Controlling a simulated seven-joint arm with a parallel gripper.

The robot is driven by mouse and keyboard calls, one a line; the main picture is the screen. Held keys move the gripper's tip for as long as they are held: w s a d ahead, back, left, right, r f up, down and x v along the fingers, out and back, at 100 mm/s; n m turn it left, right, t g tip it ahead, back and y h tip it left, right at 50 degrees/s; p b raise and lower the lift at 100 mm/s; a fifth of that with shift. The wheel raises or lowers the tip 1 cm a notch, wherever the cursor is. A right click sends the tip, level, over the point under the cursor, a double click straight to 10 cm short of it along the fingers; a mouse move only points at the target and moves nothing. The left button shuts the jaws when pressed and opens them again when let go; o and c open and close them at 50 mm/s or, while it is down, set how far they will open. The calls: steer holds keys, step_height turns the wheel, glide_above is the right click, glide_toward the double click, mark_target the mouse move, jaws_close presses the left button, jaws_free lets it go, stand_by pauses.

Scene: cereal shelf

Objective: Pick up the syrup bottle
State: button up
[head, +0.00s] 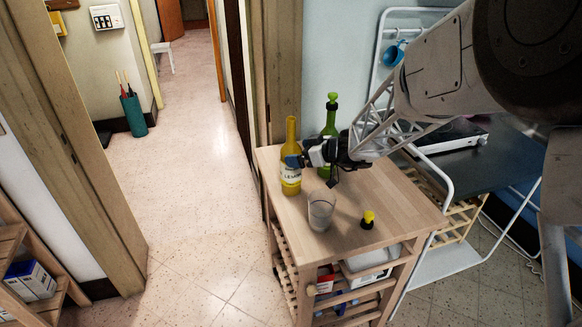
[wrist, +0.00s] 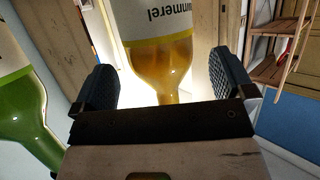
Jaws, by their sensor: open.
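A yellow bottle (head: 291,180) with a white label stands upright on the wooden cart top. A green bottle (head: 330,125) with a green stopper stands behind and to its right. I cannot tell from the label which is the syrup. My gripper (head: 304,158) is at the yellow bottle, around its upper part. In the wrist view, the yellow bottle (wrist: 165,62) shows between the two dark ridged fingers (wrist: 163,82), with gaps on both sides. The gripper is open and holds nothing. The green bottle (wrist: 18,115) is outside the fingers, at the left of the wrist view.
A clear glass (head: 320,212) stands in front of the yellow bottle on the wooden cart (head: 385,222). A small yellow-and-black item (head: 368,219) is right of the glass. A dark counter with a stove (head: 450,135) is behind to the right.

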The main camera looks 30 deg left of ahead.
mark_target(291, 152)
steer(key=shift+x, duration=1.8)
steer(key=c, duration=1.8)
steer(key=shift+o, duration=0.2)
steer(key=shift+r, duration=0.2)
step_height(291, 152, up, 18)
steer(key=shift+f, duration=0.1)
